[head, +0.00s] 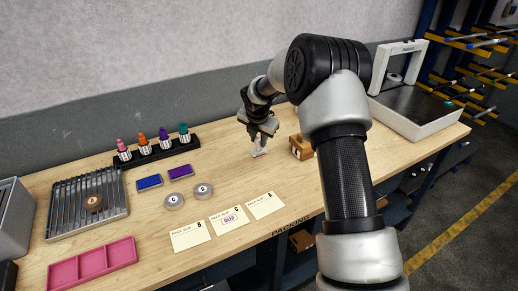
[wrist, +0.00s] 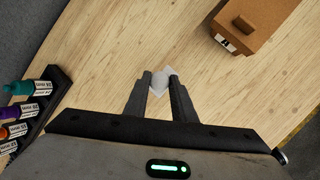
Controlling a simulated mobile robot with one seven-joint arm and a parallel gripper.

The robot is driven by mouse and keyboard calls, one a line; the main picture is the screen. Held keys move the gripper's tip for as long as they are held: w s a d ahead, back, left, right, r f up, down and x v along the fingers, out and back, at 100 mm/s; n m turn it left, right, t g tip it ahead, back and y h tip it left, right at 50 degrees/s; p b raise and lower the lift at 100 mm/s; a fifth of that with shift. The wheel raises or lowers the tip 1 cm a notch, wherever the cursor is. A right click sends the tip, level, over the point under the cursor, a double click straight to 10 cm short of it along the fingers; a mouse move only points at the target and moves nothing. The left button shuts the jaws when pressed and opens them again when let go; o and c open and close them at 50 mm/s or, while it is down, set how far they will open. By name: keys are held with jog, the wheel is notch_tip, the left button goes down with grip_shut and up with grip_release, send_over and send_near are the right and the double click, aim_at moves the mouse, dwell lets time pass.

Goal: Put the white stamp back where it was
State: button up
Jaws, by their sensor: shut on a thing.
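My gripper (wrist: 160,86) is shut on a small white thing, which looks like the white stamp (wrist: 160,80). In the head view the white stamp (head: 259,151) shows below the fingers of my gripper (head: 260,141), at the bare wood left of a brown block. I cannot tell whether it touches the table. The fingers hide part of it. Three pack slips lie at the table's front edge; the middle slip (head: 229,217) bears a purple mark.
A black rack (head: 160,155) of coloured bottles stands left of my gripper. The brown block (head: 301,147) is close on the right. Blue (head: 149,182) and purple (head: 181,171) pads, two grey discs (head: 203,191), a ribbed metal tray (head: 68,213) and a pink tray (head: 90,263) lie left.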

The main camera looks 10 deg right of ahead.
aim_at(259, 147)
jog(key=shift+f, duration=1.9)
jog(key=shift+f, duration=0.2)
jog(key=o, duration=0.8)
jog(key=shift+o, duration=0.2)
jog(key=shift+r, duration=0.1)
